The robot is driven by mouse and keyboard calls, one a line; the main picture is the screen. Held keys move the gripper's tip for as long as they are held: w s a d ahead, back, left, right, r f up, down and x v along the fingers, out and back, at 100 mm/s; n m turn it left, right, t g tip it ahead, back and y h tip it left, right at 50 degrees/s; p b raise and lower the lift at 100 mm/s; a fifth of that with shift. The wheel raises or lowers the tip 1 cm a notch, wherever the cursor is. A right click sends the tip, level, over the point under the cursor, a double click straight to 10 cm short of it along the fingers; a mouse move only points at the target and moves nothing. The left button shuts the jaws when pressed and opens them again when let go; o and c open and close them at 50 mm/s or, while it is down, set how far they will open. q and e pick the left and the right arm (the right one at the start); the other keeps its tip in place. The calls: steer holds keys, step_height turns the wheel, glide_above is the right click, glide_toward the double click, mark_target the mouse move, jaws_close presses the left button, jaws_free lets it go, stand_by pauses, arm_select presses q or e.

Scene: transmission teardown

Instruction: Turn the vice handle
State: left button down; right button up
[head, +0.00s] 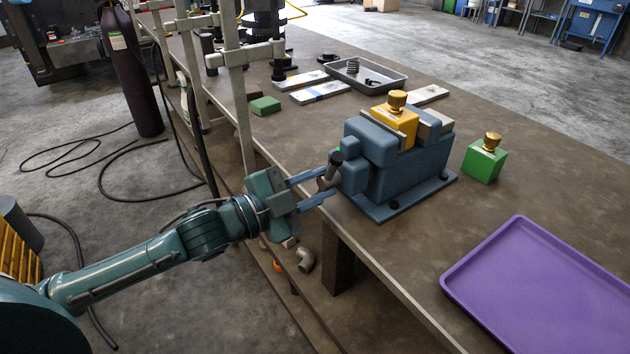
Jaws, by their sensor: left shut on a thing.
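The blue vice (407,165) stands on the workbench near its left edge. A yellow block with a brass knob (396,120) sits between its jaws. The vice handle (329,172), a grey bar with a dark end knob, is at the vice's left side and stands tilted. My left gripper (319,186) reaches in from the left. Its two blue fingers are shut on the handle, one above and one below in the picture. Part of the handle is hidden by the fingers. My right gripper is not in view.
A green block with a brass knob (484,159) stands right of the vice. A purple tray (545,290) lies at the front right. A grey tray (388,82) and flat plates are behind. Metal clamp posts (238,90) rise along the bench's left edge.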

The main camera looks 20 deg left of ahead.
arm_select(q)
steer(key=shift+m, duration=0.9)
steer(key=c, duration=1.2)
jaws_free()
steer(key=shift+o, duration=0.2)
